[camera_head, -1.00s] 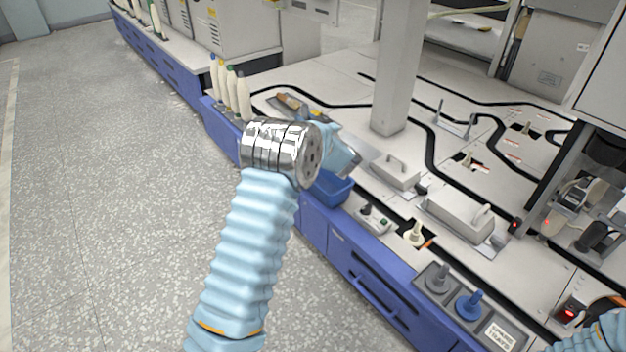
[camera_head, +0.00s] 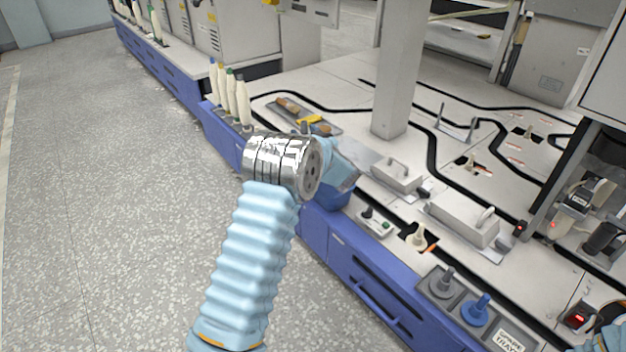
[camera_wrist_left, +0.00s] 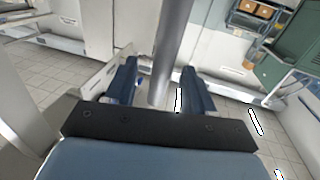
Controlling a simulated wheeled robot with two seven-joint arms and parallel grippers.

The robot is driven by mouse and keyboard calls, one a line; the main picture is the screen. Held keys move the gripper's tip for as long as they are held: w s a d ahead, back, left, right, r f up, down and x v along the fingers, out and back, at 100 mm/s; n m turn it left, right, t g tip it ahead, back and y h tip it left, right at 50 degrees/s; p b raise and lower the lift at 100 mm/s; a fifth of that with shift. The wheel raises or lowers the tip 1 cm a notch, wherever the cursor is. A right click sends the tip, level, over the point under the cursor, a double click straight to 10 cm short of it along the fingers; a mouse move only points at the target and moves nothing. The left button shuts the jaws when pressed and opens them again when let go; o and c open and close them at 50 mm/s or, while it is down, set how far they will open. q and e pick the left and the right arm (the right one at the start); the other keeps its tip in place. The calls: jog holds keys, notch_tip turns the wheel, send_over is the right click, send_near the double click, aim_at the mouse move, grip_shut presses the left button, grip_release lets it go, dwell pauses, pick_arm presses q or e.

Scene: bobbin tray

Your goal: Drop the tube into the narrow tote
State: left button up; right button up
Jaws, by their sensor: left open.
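My left gripper (camera_head: 350,172) is past the silver wrist joint, at the front edge of the bench, and is open. In the left wrist view, the two blue fingers (camera_wrist_left: 160,88) stand apart. A smooth grey cylinder (camera_wrist_left: 172,50) shows between them; I cannot tell whether it is the tube or a post behind. No tube can be made out clearly in the head view.
Behind the gripper, a grey tray (camera_head: 280,112) holds brown pieces and a yellow piece (camera_head: 308,119). White cones (camera_head: 236,95) stand left of it. A white post (camera_head: 398,75) rises from the bench. Grey covers (camera_head: 462,218) lie to the right. The floor at left is clear.

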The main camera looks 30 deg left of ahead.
pick_arm(q)
jog(key=p+v, duration=0.1)
jog(key=v, duration=1.3)
